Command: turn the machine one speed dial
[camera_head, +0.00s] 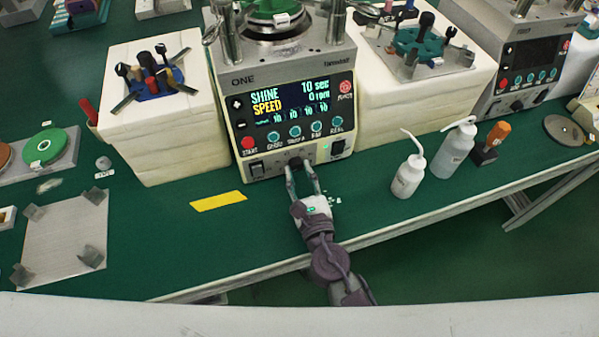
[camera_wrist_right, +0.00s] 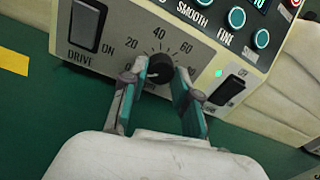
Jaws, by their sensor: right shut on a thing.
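Machine ONE (camera_head: 290,100) stands in the middle of the bench in the head view. Its lit screen (camera_head: 290,103) reads SHINE 10 sec, SPEED 0 rpm. The speed dial (camera_wrist_right: 160,68) is a dark knob with a scale around it, low on the front panel between the DRIVE switch (camera_wrist_right: 86,24) and another rocker switch (camera_wrist_right: 228,91). My right gripper (camera_head: 299,168) reaches the panel from the front. In the right wrist view its fingers (camera_wrist_right: 163,80) stand on both sides of the dial, shut on it. My left gripper is not in view.
White block stacks with fixtures flank the machine, left (camera_head: 160,140) and right (camera_head: 385,110). White bottles (camera_head: 408,178) and an orange-handled stamp (camera_head: 492,142) stand to the right. A yellow strip (camera_head: 218,201) lies on the green bench, front left. A second machine (camera_head: 525,70) is at right.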

